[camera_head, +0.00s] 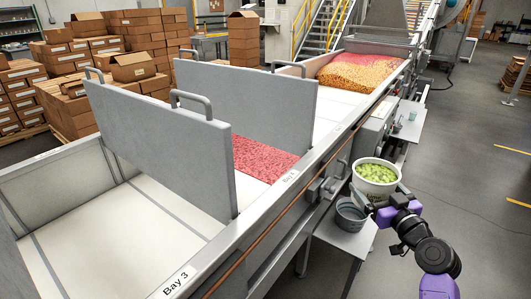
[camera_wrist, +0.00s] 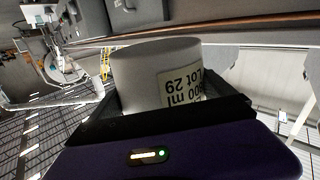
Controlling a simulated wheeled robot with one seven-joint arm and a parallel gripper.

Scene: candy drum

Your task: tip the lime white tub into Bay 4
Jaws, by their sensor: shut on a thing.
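The white tub (camera_head: 375,188), full of lime-green pieces, is upright beside the right wall of the long trough in the head view. My gripper (camera_head: 386,206) is shut on the tub from the near right side. In the wrist view the tub (camera_wrist: 150,72) sits between the dark fingers, with a partly hidden label reading "Lot 29" upside down. The bay with red candy (camera_head: 262,158) lies beyond the nearer tall grey divider. A small label (camera_head: 290,177) on the rim beside it is too small to read surely.
An empty white bay labelled Bay 3 (camera_head: 176,281) is nearest. Tall grey dividers (camera_head: 165,135) with handles stand across the trough. A grey bucket (camera_head: 351,214) stands on a side shelf (camera_head: 345,238) close to the tub. Red and yellow candy (camera_head: 362,75) fills the far end.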

